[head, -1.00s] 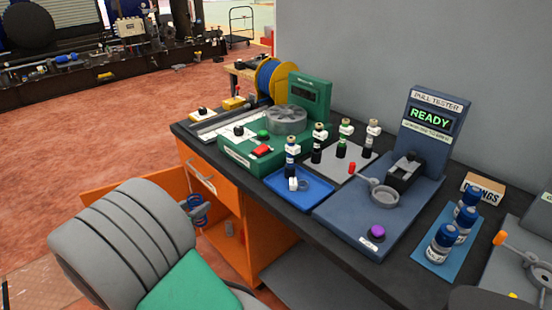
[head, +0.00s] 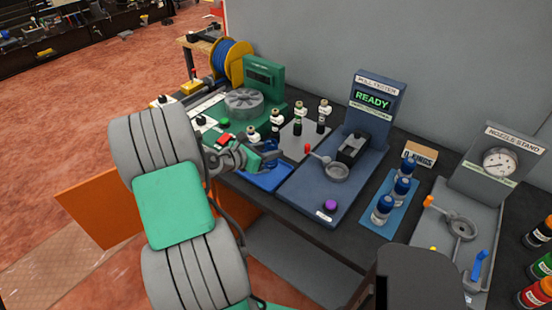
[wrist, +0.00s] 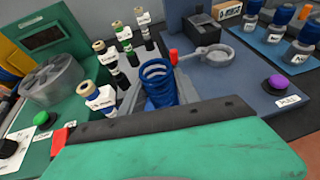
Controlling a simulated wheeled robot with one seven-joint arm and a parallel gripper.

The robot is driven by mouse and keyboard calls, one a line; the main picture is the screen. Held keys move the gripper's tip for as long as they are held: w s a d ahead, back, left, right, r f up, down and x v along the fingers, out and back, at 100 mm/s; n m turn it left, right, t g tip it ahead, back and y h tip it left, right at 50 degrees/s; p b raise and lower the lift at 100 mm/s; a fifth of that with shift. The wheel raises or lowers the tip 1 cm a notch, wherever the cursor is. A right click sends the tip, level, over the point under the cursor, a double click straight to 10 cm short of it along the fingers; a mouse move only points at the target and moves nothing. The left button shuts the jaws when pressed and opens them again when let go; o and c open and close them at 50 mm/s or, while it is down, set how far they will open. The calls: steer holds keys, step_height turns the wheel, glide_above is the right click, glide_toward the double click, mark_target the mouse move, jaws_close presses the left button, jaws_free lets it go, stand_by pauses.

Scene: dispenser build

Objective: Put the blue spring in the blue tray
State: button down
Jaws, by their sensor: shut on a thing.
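The blue spring (wrist: 157,78) stands out between the fingers of my gripper (wrist: 159,92) in the wrist view, and the gripper is shut on it. In the head view my gripper (head: 268,153) is above the blue tray (head: 266,181), at the tray's back part, and hides much of it. The tray's near edge shows below the gripper. I cannot tell the height of the spring over the tray, and the spring is not clear in the head view.
A grey plate with several small bottles (head: 298,119) stands just behind the tray. The green machine (head: 243,104) is to the left. The pull tester (head: 338,185) borders the tray on the right.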

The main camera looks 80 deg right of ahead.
steer(key=f, duration=0.2)
steer(key=s+d+f, duration=0.1)
steer(key=f, duration=0.1)
steer(key=d+f+p, duration=0.1)
steer(key=f, duration=0.1)
steer(key=shift+s+d, duration=0.15)
steer(key=shift+s, duration=0.25)
steer(key=shift+f, duration=0.35)
steer(key=c, duration=0.9)
jaws_free()
